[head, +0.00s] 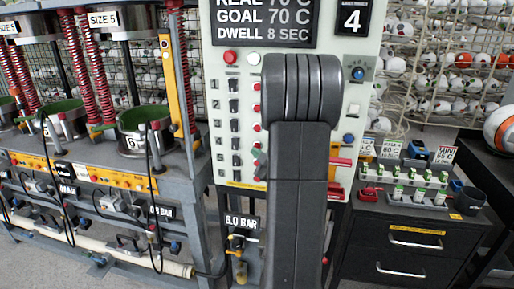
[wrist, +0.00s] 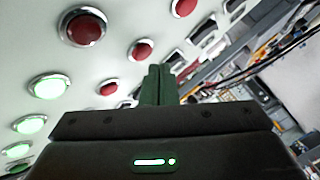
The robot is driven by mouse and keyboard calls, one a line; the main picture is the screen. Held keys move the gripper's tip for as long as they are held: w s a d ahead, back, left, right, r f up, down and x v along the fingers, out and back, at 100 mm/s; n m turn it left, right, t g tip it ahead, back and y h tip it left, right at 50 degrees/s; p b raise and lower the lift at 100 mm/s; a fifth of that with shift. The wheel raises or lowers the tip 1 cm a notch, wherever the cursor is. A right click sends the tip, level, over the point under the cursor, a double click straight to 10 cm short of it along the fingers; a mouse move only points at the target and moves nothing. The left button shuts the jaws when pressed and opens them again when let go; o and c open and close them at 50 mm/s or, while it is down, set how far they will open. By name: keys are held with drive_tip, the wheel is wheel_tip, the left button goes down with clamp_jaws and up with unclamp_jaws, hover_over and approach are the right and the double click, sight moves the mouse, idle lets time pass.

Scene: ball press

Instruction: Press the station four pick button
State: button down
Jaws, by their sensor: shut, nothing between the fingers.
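The pale control panel (head: 205,30) has a column of numbered rows with dark switches and small red buttons (head: 257,108). The row labels are small, and my arm covers part of the panel. In the wrist view, red buttons (wrist: 140,50) and green-lit white buttons (wrist: 50,85) run in slanted rows; their numbers cannot be read there, so I cannot tell which is station four's pick button. My gripper (wrist: 160,72) is shut and empty, its dark green fingers pointing at the panel near the red buttons. In the head view, its tip (head: 260,160) shows beside the lower rows.
A press bench (head: 90,170) with red springs stands left. A dark drawer cabinet (head: 405,250) with small bottles stands right, with a ball (head: 502,128) beyond. Racks of balls fill the back.

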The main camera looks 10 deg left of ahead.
idle(0.5)
drive_tip(key=shift+w+b, duration=0.35)
drive_tip(key=shift+w, duration=0.05)
drive_tip(key=shift+w, duration=0.4)
idle(0.4)
drive_tip(key=shift+s+b, duration=0.15)
drive_tip(key=shift+b, duration=0.2)
drive_tip(key=shift+s+b, duration=0.35)
drive_tip(key=shift+s, duration=0.3)
drive_tip(key=s+b, duration=0.2)
drive_tip(key=s, duration=0.3)
